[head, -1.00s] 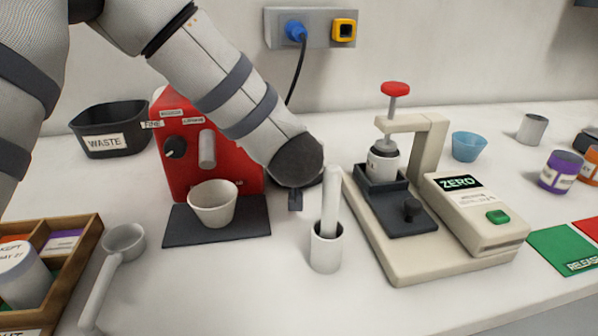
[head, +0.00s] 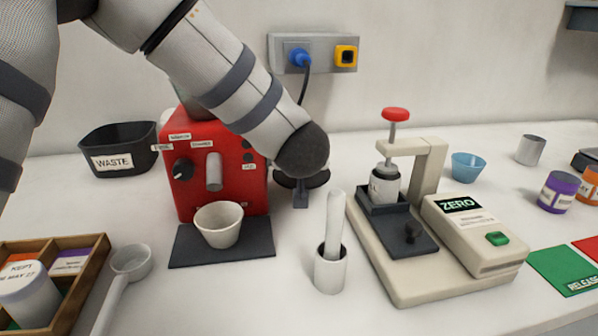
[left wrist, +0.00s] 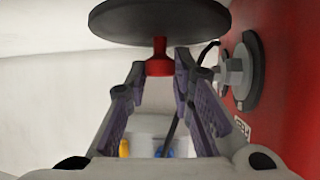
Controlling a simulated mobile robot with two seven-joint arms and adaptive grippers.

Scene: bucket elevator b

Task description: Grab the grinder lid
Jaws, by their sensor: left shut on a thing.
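The grinder lid is a dark round disc with a red knob. In the left wrist view the lid (left wrist: 160,22) fills the top, and my left gripper (left wrist: 160,66) is shut with its fingertips at the red knob (left wrist: 159,58). In the head view the lid (head: 287,182) shows as a dark rim beside the red grinder, mostly hidden behind my left arm. The red grinder (head: 225,150) stands at left centre, its top partly covered by my arm. Its side also shows in the left wrist view (left wrist: 285,70). My right gripper is not in view.
A white cup (head: 219,224) sits on the dark mat before the grinder. A pestle stands in a white holder (head: 331,272) at the front. The press and scale (head: 440,240) are right. A waste bin (head: 117,150) and wooden tray (head: 90,275) are left.

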